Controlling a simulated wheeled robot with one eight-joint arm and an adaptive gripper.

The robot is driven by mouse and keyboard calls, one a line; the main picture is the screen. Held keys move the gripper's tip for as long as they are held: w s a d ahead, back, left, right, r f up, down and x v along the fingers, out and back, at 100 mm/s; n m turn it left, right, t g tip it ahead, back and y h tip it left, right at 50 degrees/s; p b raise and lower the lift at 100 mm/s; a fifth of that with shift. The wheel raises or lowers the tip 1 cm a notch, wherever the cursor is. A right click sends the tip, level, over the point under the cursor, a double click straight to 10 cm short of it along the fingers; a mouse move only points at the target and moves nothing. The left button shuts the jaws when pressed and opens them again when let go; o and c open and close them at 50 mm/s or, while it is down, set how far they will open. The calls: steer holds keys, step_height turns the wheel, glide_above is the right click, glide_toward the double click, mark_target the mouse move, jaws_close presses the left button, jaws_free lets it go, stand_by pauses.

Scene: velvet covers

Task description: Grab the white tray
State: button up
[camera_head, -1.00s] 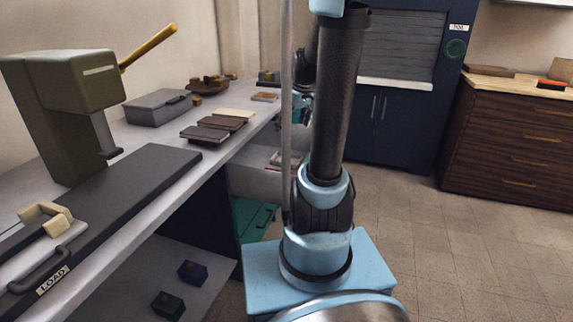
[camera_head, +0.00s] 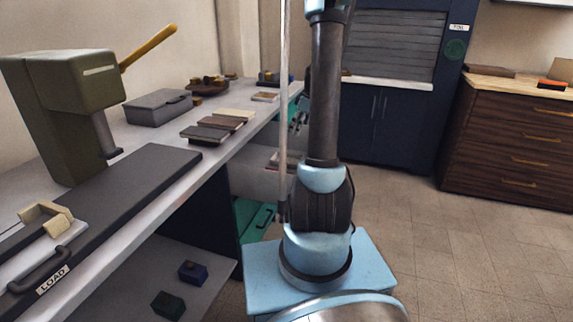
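A pale, flat tray-like piece (camera_head: 36,262) lies at the front left of the bench, by the LOAD label, partly cut off by the picture's edge. A beige handle-shaped block (camera_head: 47,218) is at its far end and a dark grey handle (camera_head: 40,273) at its near side. I cannot tell for sure that this is the white tray. What seems to be my gripper (camera_head: 299,118) shows only in part behind my upright arm, beyond the bench's right edge and far from the pale piece. Its fingers are too hidden to read.
The grey bench (camera_head: 150,205) runs along the left, with an olive press (camera_head: 62,105), a grey case (camera_head: 158,108) and several flat books or samples (camera_head: 205,134). Two small boxes (camera_head: 193,271) sit on the lower shelf. A wooden drawer cabinet (camera_head: 510,140) stands right; the floor between is clear.

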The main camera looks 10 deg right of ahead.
mark_target(288, 162)
steer(key=x, duration=1.7)
steer(key=shift+s+d, duration=0.1)
steer(key=c, duration=1)
